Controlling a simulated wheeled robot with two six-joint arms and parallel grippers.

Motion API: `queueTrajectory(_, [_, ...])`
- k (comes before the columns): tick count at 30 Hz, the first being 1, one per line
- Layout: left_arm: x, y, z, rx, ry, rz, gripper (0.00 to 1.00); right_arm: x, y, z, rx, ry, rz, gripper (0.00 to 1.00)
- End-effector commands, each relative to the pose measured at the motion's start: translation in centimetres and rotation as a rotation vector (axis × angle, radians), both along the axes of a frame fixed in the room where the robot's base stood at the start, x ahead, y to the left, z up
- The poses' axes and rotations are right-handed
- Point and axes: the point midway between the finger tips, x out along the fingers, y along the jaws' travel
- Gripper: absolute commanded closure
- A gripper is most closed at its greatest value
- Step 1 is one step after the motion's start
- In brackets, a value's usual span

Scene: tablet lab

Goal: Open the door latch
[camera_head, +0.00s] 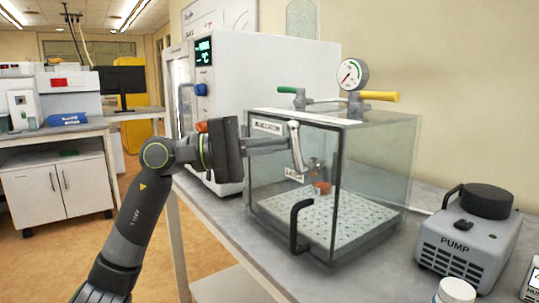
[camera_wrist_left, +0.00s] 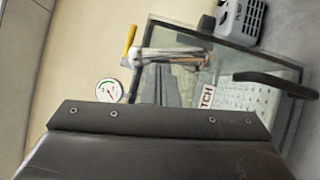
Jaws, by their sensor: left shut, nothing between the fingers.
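A clear-walled chamber (camera_head: 378,175) stands on the bench with its door facing me. The silver latch lever (camera_head: 297,147) is on the door's upper part, upright and slightly tilted, above a label reading LATCH (camera_head: 294,175). The lever also shows in the left wrist view (camera_wrist_left: 170,55), with part of the label (camera_wrist_left: 208,98). A black door handle (camera_head: 295,225) sits lower on the door. The door looks closed. My left gripper (camera_head: 282,146) is shut and empty, its tips just left of the lever; whether they touch it I cannot tell. My right gripper is out of view.
A pressure gauge (camera_head: 352,74), a yellow handle (camera_head: 379,96) and a green handle (camera_head: 287,89) sit on the chamber's top. A grey pump (camera_head: 467,235) and a white jar (camera_head: 455,291) stand at right. A white instrument (camera_head: 262,75) stands behind the chamber.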

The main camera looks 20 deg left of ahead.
Motion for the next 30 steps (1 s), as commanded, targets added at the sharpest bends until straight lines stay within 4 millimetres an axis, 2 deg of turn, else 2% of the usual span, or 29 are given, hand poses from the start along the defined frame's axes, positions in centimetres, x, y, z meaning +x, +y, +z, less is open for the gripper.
queueTrajectory(12, [-0.5,-0.7,0.7,0.150,-0.118,-0.001,1.00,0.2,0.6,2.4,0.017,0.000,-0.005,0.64])
queueTrajectory(30, [-0.6,-0.9,0.9,0.184,-0.143,0.000,1.00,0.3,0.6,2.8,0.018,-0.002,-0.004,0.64])
